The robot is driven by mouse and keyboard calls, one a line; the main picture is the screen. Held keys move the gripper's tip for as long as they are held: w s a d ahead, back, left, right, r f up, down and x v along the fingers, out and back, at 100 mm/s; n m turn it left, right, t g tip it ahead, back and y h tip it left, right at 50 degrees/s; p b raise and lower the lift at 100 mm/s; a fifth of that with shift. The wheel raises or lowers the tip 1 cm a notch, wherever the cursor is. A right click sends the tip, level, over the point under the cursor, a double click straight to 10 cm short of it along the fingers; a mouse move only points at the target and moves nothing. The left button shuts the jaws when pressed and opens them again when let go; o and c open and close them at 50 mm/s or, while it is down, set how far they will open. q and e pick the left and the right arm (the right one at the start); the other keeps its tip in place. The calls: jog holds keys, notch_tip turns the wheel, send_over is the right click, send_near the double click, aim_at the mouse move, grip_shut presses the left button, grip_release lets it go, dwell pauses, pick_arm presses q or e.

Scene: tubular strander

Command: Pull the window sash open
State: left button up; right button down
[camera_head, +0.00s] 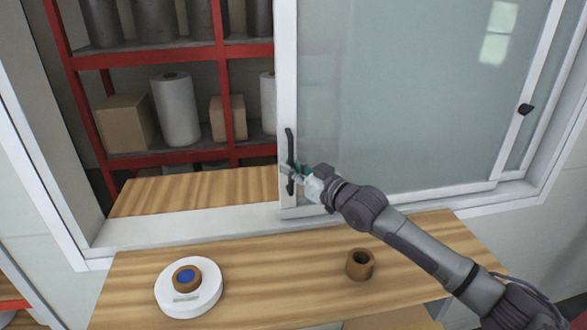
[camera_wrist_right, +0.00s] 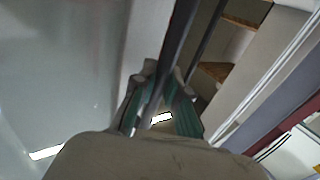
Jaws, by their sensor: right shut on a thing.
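The window sash (camera_head: 400,110) is a pale glass panel in a white frame, standing right of an open gap. A dark vertical handle (camera_head: 290,145) sits on its left stile. My right gripper (camera_head: 292,170) is at the lower part of this handle, shut on it. In the right wrist view the green-padded fingers (camera_wrist_right: 160,105) are on both sides of the dark handle bar (camera_wrist_right: 178,45). My left gripper is in neither view.
A wooden counter (camera_head: 290,260) runs below the window. On it are a white round base with a brown ring (camera_head: 188,287) and a small brown cup (camera_head: 360,264). Red shelving (camera_head: 175,55) with boxes and rolls shows through the gap.

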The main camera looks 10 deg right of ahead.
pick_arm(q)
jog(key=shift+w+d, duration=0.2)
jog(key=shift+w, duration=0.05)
pick_arm(e)
jog(key=shift+d, duration=0.3)
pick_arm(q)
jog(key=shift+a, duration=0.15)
pick_arm(e)
jog(key=c, duration=1.2)
grip_release()
jog(key=shift+w+a, duration=0.1)
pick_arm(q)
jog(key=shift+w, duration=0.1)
pick_arm(e)
jog(key=v, duration=1.2)
jog(key=shift+f, duration=0.1)
